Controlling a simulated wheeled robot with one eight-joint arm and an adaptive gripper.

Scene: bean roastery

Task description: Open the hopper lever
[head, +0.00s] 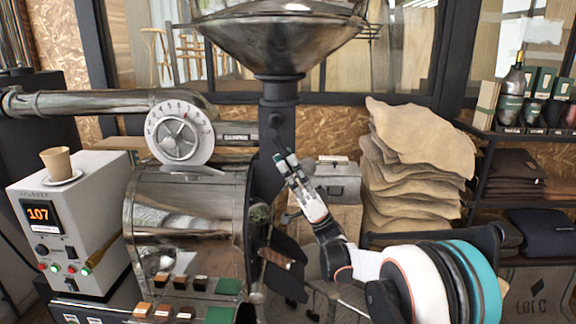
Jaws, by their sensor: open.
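The hopper (275,45) is a large shiny metal bowl at the top middle, set on a dark neck (278,95) above the roaster drum (185,215). A small dark piece on the neck (276,124) may be the hopper lever; it is too small to be sure. My gripper (284,160) is just below that piece, in front of the dark column, its fingers pointing up and left. It is open, and I see nothing held in it. I cannot tell whether a finger touches the dark piece.
A round dial (179,132) and a metal pipe (100,103) are left of the neck. A control box (85,190) showing 107 carries a paper cup (57,160). Stacked sacks (410,170) and a metal box (338,180) stand behind my arm. A shelf (485,175) is at right.

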